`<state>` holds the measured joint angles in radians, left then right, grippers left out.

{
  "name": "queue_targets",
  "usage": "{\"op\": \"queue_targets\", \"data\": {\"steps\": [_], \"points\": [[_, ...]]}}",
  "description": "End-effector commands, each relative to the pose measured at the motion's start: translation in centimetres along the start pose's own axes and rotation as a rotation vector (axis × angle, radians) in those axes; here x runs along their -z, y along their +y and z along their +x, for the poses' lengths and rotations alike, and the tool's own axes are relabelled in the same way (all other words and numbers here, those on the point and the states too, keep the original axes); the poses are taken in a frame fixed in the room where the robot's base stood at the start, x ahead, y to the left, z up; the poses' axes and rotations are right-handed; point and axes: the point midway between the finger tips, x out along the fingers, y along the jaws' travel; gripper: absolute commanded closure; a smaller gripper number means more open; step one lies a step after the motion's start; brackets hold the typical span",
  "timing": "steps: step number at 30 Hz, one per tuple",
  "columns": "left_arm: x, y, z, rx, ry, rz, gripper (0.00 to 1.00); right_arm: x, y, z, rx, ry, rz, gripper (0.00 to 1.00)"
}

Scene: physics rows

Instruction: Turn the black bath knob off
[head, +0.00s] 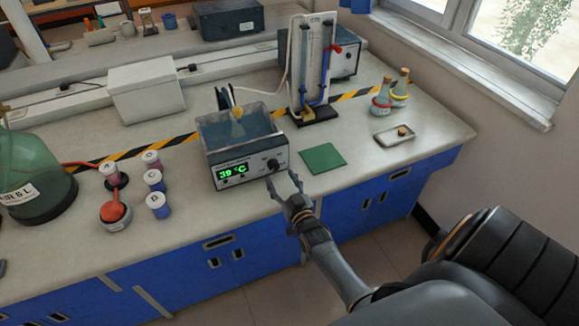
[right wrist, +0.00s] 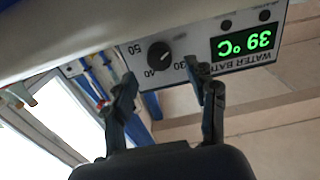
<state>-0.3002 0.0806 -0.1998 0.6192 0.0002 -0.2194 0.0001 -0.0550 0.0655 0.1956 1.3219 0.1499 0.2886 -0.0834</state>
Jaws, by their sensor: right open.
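The water bath (head: 240,140) stands on the bench with its front panel facing me and a lit green display (head: 232,172) reading 39 °C. The black bath knob (head: 273,164) is on the panel, right of the display. In the right wrist view, which is upside down, the knob (right wrist: 160,55) shows its dial numbers 30, 40 and 50. My right gripper (head: 283,180) is open and empty just in front of the panel, near the knob. In the right wrist view its fingers (right wrist: 166,82) are spread on either side of the knob, apparently not touching it. My left gripper is not in view.
A green mat (head: 323,158) lies right of the bath. A stand with tubing (head: 312,70) is behind it. Several labelled jars (head: 155,180) and a green bottle (head: 35,180) stand to the left. A small tray (head: 394,136) and stoppered flasks (head: 382,97) are at the right.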

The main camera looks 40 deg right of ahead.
Motion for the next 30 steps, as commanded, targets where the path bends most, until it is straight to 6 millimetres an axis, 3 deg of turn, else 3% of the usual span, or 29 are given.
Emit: {"op": "queue_targets", "data": {"steps": [6, 12, 30], "points": [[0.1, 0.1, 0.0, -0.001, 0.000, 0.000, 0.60, -0.1, 0.0, -4.7, -0.001, -0.002, 0.000, 0.43], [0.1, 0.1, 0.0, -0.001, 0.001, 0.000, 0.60, -0.1, 0.0, -7.0, -0.001, -0.002, 0.000, 0.43], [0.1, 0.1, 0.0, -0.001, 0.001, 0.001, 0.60, 0.0, 0.0, -7.4, 0.000, -0.001, -0.001, 0.43]]}}
